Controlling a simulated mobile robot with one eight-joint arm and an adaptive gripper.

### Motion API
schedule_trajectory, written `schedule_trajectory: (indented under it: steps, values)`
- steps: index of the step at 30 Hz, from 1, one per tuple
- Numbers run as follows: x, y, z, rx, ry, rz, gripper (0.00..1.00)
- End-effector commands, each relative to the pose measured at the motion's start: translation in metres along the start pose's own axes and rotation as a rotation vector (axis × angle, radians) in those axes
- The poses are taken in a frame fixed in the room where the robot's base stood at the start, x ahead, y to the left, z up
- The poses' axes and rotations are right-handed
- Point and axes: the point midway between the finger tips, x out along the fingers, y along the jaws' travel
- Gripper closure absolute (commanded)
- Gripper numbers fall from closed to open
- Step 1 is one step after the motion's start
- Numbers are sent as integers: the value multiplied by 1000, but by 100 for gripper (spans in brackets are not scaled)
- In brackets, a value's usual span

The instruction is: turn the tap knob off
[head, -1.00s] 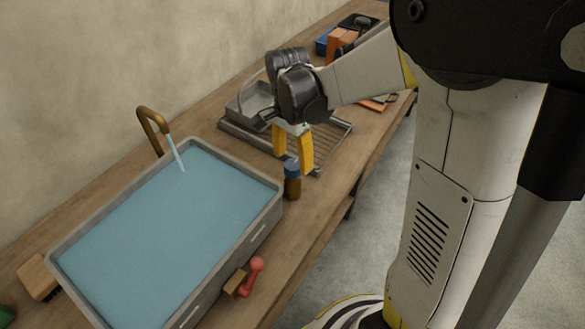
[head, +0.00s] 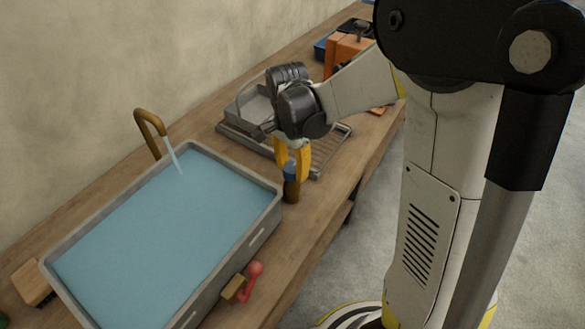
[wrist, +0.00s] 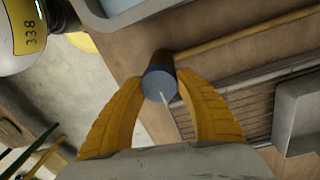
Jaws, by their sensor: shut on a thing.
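The tap knob (head: 291,170) is a blue cap on a short brown post (head: 291,190) standing on the bench by the basin's right corner. My gripper (head: 292,168) reaches down over it with its yellow fingers shut on the blue knob. In the wrist view the round blue knob (wrist: 160,82) sits between the two yellow fingertips, with a thin pale mark on its top. The brass spout (head: 148,125) at the basin's back edge shows a pale blue stream of water (head: 174,158) running into the basin.
The grey basin (head: 232,239) is full of blue water. A drying rack (head: 333,150) stands close behind my gripper. An orange box (head: 345,50) is farther back. The bench right of the knob is clear.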

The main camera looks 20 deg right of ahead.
Motion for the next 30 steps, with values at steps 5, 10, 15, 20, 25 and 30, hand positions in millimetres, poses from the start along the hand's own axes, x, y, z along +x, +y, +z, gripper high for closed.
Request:
schedule_trajectory:
  steps: [5,10,15,20,25,30]
  values:
    - [0,0,0,-33,2,0,91]
    - [0,0,0,-116,7,0,90]
    - [0,0,1,-249,14,0,90]
    - [0,-1,1,-398,22,0,91]
    - [0,-1,1,-560,32,-1,90]
    - [0,-1,2,-721,41,0,90]
